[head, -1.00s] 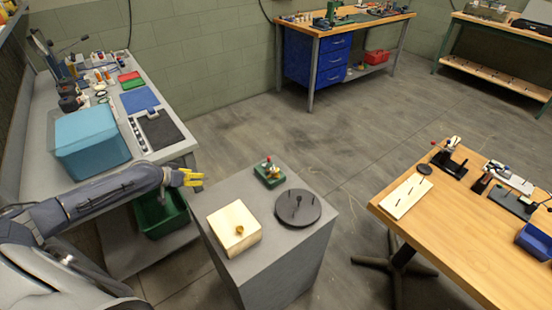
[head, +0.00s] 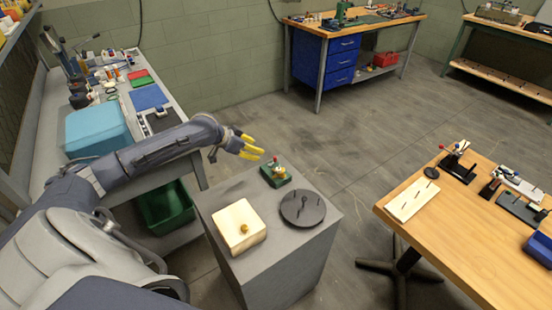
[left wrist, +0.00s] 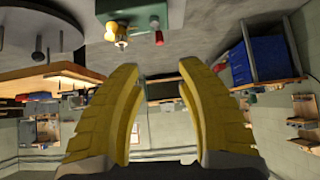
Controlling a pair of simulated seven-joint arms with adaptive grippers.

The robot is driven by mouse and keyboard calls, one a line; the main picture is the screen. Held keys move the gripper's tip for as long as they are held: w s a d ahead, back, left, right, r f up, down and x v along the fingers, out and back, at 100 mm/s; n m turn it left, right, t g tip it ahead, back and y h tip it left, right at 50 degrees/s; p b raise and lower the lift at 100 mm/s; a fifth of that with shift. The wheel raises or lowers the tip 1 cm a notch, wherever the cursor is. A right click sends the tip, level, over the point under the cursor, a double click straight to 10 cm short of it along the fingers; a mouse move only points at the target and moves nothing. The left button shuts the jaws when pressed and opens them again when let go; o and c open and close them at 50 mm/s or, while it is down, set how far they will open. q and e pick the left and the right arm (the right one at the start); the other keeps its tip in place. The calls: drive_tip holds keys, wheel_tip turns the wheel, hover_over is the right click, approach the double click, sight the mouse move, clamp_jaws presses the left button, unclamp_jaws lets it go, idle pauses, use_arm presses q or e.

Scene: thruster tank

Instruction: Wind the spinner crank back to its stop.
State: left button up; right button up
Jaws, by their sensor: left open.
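The spinner is a small green block (head: 276,176) with brass parts and a red-knobbed crank (head: 275,160), at the back of the grey pedestal top. In the left wrist view the green block (left wrist: 112,9) shows at the top, with its brass part (left wrist: 117,34) and red knob (left wrist: 159,38). My left gripper (head: 258,147) has yellow fingers, open and empty, just left of and beyond the spinner in the head view. Its fingers (left wrist: 158,68) are apart from the crank. The stop cannot be made out. My right gripper is out of view.
On the grey pedestal (head: 272,258) stand a cream box (head: 239,232) with a brass knob and a dark round disc (head: 302,213) with upright pegs. A wooden table (head: 475,240) stands at right. A grey bench with a blue bin (head: 96,130) stands at left.

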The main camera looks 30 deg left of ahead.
sight(275, 158)
use_arm(q)
drive_tip(key=x, duration=1.4)
clamp_jaws()
idle(0.5)
